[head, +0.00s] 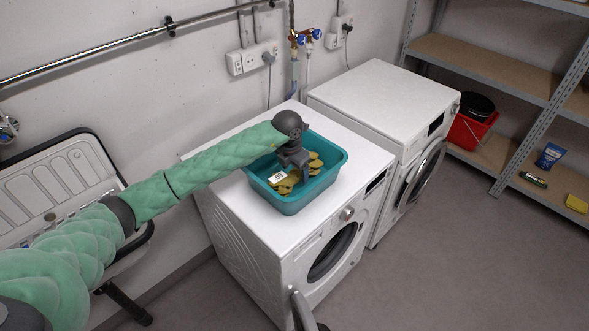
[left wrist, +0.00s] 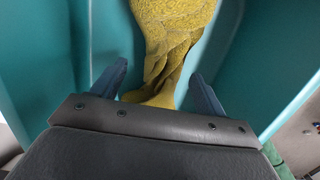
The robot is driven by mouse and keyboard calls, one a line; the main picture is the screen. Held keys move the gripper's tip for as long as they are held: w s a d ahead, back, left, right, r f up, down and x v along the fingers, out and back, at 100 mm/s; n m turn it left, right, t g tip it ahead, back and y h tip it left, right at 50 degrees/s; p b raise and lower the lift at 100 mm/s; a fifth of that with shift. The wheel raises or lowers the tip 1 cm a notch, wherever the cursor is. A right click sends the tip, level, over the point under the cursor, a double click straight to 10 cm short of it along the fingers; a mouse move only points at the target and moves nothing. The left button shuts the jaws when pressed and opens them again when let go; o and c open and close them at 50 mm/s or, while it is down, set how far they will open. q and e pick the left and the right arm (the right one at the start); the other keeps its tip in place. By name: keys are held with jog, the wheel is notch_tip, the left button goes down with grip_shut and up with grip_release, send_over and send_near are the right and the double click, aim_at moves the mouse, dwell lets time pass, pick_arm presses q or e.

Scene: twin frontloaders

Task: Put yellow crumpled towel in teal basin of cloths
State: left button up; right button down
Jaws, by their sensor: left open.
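The teal basin (head: 333,165) stands on top of the left washing machine. Yellow crumpled cloth (head: 289,190) lies inside it, with a small white label or patch showing; I cannot tell whether it is one towel or several. My left gripper (head: 290,176) reaches down into the basin over the cloth. In the left wrist view the open fingers of my left gripper (left wrist: 158,90) stand on either side of the yellow towel (left wrist: 172,40), apart from it, with the teal basin wall (left wrist: 40,60) around. My right gripper is not in view.
The left washing machine (head: 225,190) has its round door swung open at the front. A second white machine (head: 385,95) stands close beside it, its top clear. A sink (head: 60,175) is at left; shelves (head: 480,65) with a red bucket (head: 470,128) are at right.

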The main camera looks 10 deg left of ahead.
aim_at(291, 173)
pick_arm(q)
jog(key=shift+r, duration=0.1)
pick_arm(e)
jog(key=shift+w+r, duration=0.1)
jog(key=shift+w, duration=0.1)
pick_arm(q)
jog(key=shift+r, duration=0.15)
notch_tip(291, 173, up, 2)
jog(key=shift+a+r+p, duration=0.1)
jog(key=shift+p, duration=0.9)
notch_tip(291, 173, up, 10)
jog(key=s+p, duration=0.1)
jog(key=shift+s+a+r+p, duration=0.2)
jog(key=shift+s+a+p, duration=0.05)
jog(key=shift+a+p, duration=0.15)
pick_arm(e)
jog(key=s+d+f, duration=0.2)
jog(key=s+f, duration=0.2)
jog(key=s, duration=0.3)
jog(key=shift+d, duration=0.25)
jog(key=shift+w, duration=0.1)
